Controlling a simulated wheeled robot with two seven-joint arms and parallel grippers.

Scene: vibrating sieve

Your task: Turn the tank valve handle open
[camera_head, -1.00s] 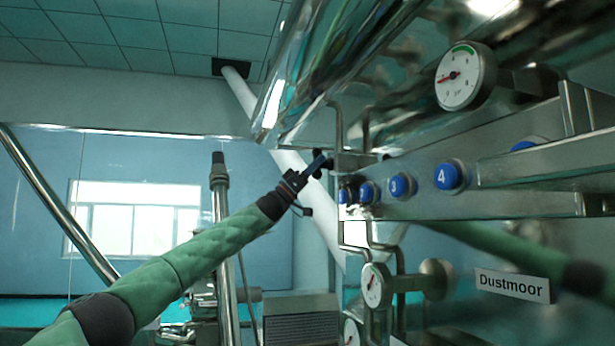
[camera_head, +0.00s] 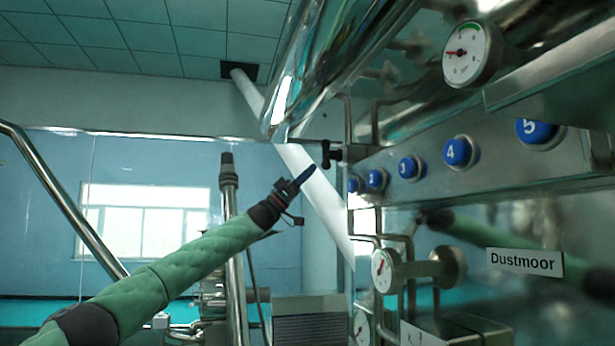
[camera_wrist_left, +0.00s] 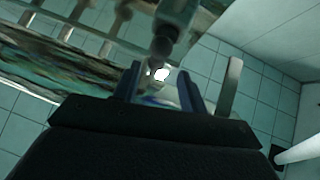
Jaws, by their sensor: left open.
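The tank valve handle (camera_head: 327,154) is a small dark upright bar on a short stem, left of the steel button panel under the shiny tank. My left gripper (camera_head: 308,176) is just below and left of it in the head view, pointing up and right. A small gap shows between them. In the left wrist view my open fingers (camera_wrist_left: 158,92) stand apart with nothing gripped. A grey cylinder with a dark end (camera_wrist_left: 165,40) shows beyond them; I cannot tell if it belongs to the valve. My right gripper is not in view.
The panel (camera_head: 385,185) carries several numbered blue buttons (camera_head: 457,152). Gauges (camera_head: 470,54) sit above and below it, beside thin pipes (camera_head: 408,255). An upright metal post (camera_head: 230,195) stands behind my left arm. Open space lies left of the handle.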

